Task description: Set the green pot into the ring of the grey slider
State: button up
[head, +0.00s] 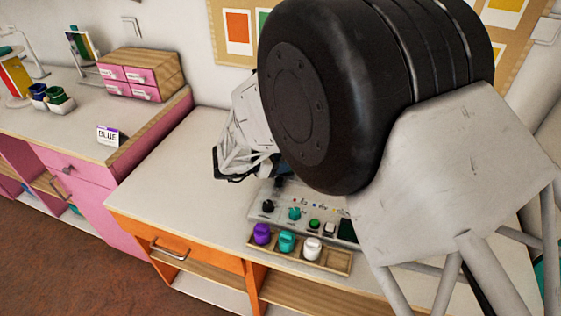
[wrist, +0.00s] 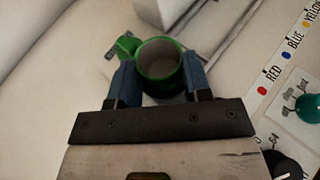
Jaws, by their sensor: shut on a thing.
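In the head view my arm hides the pot and most of my gripper. I cannot make out the grey slider or its ring clearly in either view.
A grey control panel (head: 328,216) with knobs stands on the light worktop (head: 165,165). In front is a wooden tray (head: 335,266) with purple, teal and white pieces. At left are a BLUE card (head: 108,136), two small cups (head: 57,98) and a pink drawer box (head: 130,76).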

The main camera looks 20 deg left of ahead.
jog(key=o, duration=1.4)
jog(key=shift+r, duration=0.15)
jog(key=shift+r, duration=3.35)
